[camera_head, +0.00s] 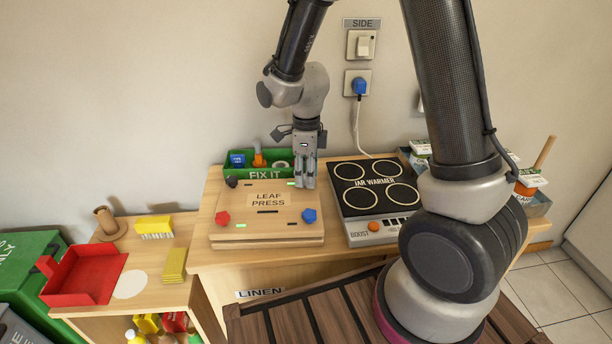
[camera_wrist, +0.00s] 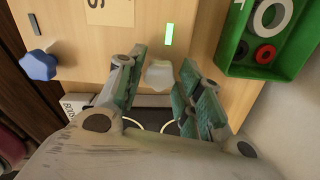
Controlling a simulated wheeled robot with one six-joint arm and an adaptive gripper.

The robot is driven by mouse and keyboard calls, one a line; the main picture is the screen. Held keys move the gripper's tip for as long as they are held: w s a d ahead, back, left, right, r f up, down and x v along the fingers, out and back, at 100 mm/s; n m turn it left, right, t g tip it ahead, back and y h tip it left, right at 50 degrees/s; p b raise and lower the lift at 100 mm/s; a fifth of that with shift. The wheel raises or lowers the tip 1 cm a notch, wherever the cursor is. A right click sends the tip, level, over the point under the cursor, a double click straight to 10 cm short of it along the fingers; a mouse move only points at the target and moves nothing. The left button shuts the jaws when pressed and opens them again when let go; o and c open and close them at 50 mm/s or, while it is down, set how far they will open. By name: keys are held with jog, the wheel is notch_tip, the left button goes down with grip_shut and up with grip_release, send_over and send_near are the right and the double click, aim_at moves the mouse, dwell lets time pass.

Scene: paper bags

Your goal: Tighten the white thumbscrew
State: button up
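The leaf press (camera_head: 267,228) is a wooden board on the counter with coloured thumbscrews at its corners. The white thumbscrew (camera_wrist: 159,74) shows between my fingers in the wrist view; in the head view my gripper hides it. My gripper (camera_head: 306,184) points down at the press's back right corner. In the wrist view my gripper (camera_wrist: 162,66) is open, its fingers on either side of the white thumbscrew with narrow gaps. A lit green mark (camera_wrist: 169,34) lies beside this thumbscrew. The blue thumbscrew (camera_head: 309,215), red thumbscrew (camera_head: 223,218) and black thumbscrew (camera_head: 232,181) stand at the other corners.
The green FIX IT bin (camera_head: 267,174), holding small items, stands just behind the press. The jar warmer (camera_head: 376,188) with ring plates is close on the right.

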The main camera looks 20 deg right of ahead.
jog(key=shift+r, duration=0.1)
jog(key=shift+r, duration=2.95)
notch_tip(320, 180, up, 12)
send_over(314, 190)
jog(key=w+a, duration=0.1)
jog(key=w, duration=0.2)
jog(key=s+d+r+n+t, duration=0.2)
jog(key=s+d+n, duration=0.5)
jog(key=s+n, duration=0.3)
jog(key=s+d+r+n+t, duration=0.2)
jog(key=s+d+n, duration=0.5)
jog(key=s+n, duration=0.3)
jog(key=n, duration=0.3)
jog(key=shift+s+d+r, duration=0.15)
jog(key=shift+d+r, duration=0.2)
